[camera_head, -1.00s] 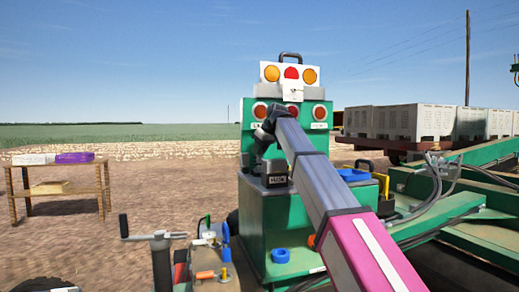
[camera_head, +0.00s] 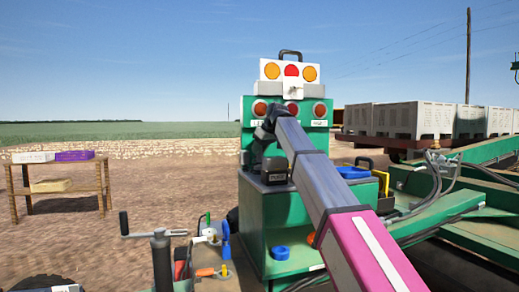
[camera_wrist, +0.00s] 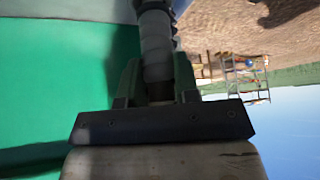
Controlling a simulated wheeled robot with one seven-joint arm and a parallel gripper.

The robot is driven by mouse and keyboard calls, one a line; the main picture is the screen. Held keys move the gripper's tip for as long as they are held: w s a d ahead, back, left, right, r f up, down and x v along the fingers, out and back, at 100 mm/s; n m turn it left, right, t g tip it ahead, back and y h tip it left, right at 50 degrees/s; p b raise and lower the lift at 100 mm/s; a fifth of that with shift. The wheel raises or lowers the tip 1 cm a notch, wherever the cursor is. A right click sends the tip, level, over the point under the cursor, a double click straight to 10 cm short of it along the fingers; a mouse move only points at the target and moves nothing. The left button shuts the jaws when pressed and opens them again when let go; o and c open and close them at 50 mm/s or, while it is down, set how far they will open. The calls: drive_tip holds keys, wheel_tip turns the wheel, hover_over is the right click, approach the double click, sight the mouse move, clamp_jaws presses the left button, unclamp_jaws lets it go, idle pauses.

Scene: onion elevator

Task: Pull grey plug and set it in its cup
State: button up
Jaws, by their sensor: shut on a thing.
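A grey cylindrical plug (camera_wrist: 156,45) shows in the wrist view, running up between the fingers of my gripper (camera_wrist: 158,82). The gripper is shut on it. In the head view my arm reaches in from the lower right to the green cabinet, and the dark wrist hangs at its left front edge; the fingers and plug are hard to make out there. A black box-like holder with a white label (camera_head: 275,172) sits on the green ledge just below and right of the wrist. It may be the cup; its label is too small to read surely.
The green cabinet (camera_head: 291,211) carries a lamp board (camera_head: 290,90) on top. A blue ring (camera_head: 280,253) lies on its lower shelf. A crank post (camera_head: 160,255) and tools stand front left. A blue tray (camera_head: 353,173) and hoses (camera_head: 440,180) are at right.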

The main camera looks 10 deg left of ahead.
drive_tip(key=shift+f, duration=0.6)
drive_tip(key=o, duration=1.5)
drive_tip(key=shift+r, duration=0.15)
drive_tip(key=shift+r, duration=3.35)
